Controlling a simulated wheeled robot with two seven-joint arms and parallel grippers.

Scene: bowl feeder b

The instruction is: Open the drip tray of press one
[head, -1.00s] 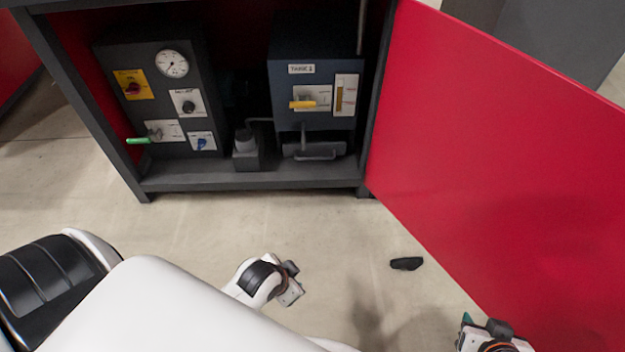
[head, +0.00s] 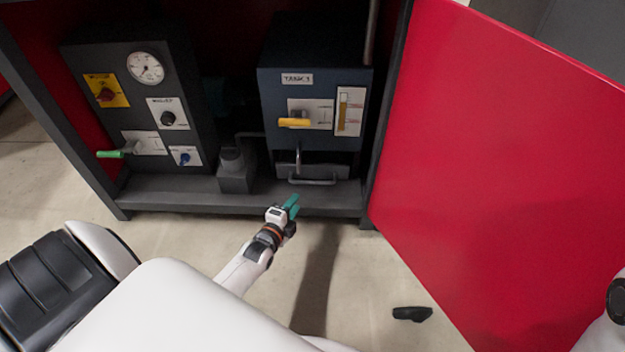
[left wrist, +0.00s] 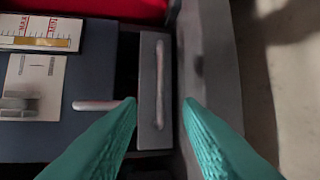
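The drip tray (head: 340,172) is a dark drawer at the bottom of the blue-grey unit labelled "TANK 1" (head: 314,95). It has a metal bar handle (head: 313,181) on its front. In the left wrist view the tray front (left wrist: 148,125) and its handle (left wrist: 160,85) appear turned on end. My left gripper (head: 292,205) is just in front of and below the handle in the head view. Its teal fingers (left wrist: 159,102) are open and empty, and the handle appears between them in the picture. I cannot tell the distance left. My right gripper is out of view.
A yellow lever (head: 294,123) and a sight gauge (head: 349,110) are above the tray. A dark control box (head: 140,110) stands left. The cabinet's bottom ledge (head: 190,196) runs below. The open red door (head: 500,170) bounds the right. A black object (head: 412,314) lies on the floor.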

